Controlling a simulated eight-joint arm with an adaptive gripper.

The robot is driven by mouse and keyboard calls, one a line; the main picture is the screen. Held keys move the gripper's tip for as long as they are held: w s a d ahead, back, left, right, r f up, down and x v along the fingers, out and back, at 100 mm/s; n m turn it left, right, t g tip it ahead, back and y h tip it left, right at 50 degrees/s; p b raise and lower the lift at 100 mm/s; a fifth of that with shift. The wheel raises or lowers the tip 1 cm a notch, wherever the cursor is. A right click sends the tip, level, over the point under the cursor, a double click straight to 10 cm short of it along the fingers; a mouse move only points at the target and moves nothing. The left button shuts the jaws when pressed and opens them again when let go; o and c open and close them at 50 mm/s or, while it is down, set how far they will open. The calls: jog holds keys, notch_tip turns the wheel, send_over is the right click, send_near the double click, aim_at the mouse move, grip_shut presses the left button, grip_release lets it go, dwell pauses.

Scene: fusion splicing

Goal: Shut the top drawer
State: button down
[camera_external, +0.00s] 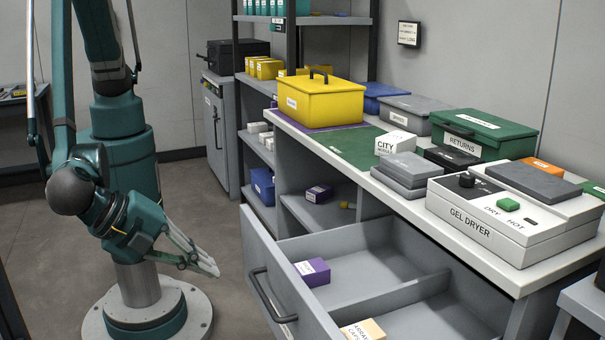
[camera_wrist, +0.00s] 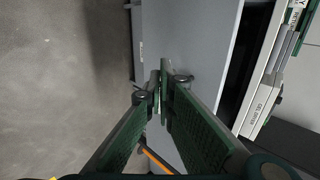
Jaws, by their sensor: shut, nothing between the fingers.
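The top drawer (camera_external: 262,245) of the grey workbench is pulled far out in the external view. Its black bar handle (camera_external: 266,298) is on the front panel. Inside, a divider separates a purple box (camera_external: 313,272) from a cream labelled box (camera_external: 363,330). My gripper (camera_external: 215,270) is left of the drawer front, pointing toward it with a visible gap, and looks empty. In the wrist view my gripper (camera_wrist: 161,85) has its fingertips together, over a plain grey panel (camera_wrist: 195,35). I cannot tell from that view whether they touch it.
The white gel dryer (camera_external: 480,235), a yellow bin (camera_external: 322,105) and a green returns box (camera_external: 483,132) stand on the worktop. The floor (camera_external: 205,215) left of the drawer is clear.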

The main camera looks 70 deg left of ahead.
aim_at(263, 282)
jog(key=shift+w+f+b, duration=0.3)
jog(key=shift+w+f, duration=0.45)
jog(key=shift+w, duration=0.7)
jog(key=shift+w+f+b, duration=0.35)
jog(key=shift+w+f, duration=0.35)
jog(key=shift+w, duration=0.8)
jog(key=shift+w+f+b, duration=0.3)
jog(key=shift+w+f, duration=0.45)
jog(key=shift+w, duration=0.7)
jog(key=shift+w, duration=0.15)
jog(key=w+b, duration=0.2)
jog(key=w, duration=3)
jog(key=shift+b, duration=0.35)
jog(key=shift+r, duration=0.1)
